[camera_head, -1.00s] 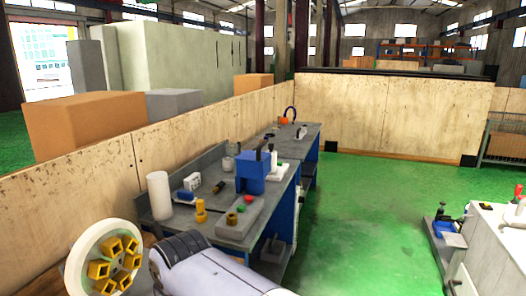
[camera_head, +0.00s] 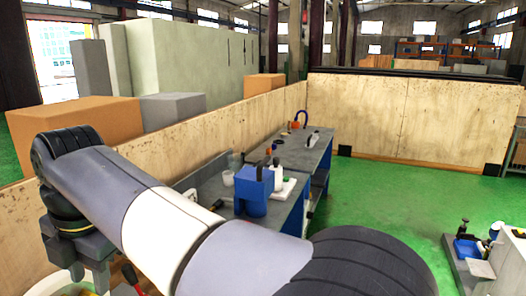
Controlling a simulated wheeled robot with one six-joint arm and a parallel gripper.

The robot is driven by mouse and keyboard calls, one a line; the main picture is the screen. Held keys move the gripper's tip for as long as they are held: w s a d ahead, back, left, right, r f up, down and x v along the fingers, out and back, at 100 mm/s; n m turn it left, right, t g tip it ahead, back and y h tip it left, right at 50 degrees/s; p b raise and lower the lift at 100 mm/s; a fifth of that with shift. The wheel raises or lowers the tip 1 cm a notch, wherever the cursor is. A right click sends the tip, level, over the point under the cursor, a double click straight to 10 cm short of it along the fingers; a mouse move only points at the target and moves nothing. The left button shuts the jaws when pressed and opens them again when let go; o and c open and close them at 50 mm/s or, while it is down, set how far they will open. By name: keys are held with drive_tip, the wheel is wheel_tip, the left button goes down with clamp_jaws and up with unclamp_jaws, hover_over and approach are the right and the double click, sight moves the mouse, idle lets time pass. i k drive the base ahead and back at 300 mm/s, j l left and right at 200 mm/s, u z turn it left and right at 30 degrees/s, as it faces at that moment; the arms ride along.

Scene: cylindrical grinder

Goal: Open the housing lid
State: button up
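My gripper (camera_head: 92,272) hangs down at the lower left, at the end of my arm, which crosses the foreground. Its grey fingers point down over a white round tray, and I cannot tell whether they are apart or together. A white machine body (camera_head: 512,262) stands at the right edge, mostly cut off by the frame. I cannot make out a housing lid on it. No contact between my gripper and a lid shows.
A grey workbench (camera_head: 300,152) with a blue container (camera_head: 254,190) stands behind my arm, partly hidden. The white round tray (camera_head: 52,284) is at the lower left, beside a red-handled tool (camera_head: 132,278). Wooden panels (camera_head: 420,118) enclose the area. The green floor (camera_head: 390,205) is clear.

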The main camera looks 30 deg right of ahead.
sight(252, 183)
drive_tip(key=i+l+z, duration=0.1)
drive_tip(key=i+l, duration=0.5)
drive_tip(key=l, duration=0.3)
drive_tip(key=i+l, duration=0.65)
drive_tip(key=l, duration=0.15)
drive_tip(key=i+l+z, duration=0.15)
drive_tip(key=i+l, duration=0.5)
drive_tip(key=l, duration=0.2)
